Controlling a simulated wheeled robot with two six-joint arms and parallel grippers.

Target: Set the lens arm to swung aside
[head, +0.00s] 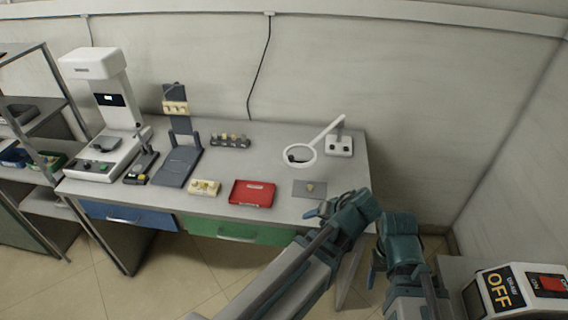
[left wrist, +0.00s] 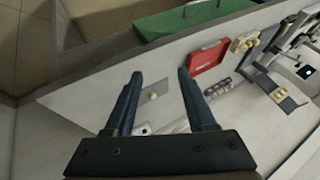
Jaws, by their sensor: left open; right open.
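The white lens arm (head: 326,131) reaches from its white base (head: 339,146) at the bench's back right, down and left to a round lens ring (head: 300,156). The ring hangs over the bench, and a dark object shows through it. My left gripper (head: 318,210) is at the bench's front right edge, in front of the ring and apart from it. In the left wrist view its two fingers (left wrist: 158,76) are spread with nothing between them. The lens arm cannot be made out clearly there. My right gripper (head: 374,268) is open, low and right of the bench.
A grey plate (head: 300,193) with a small tan piece lies near my left gripper. A red tray (head: 252,193) and a tan block (head: 204,187) lie left of it. A white instrument (head: 97,80) stands far left. A box marked OFF (head: 503,291) stands at lower right.

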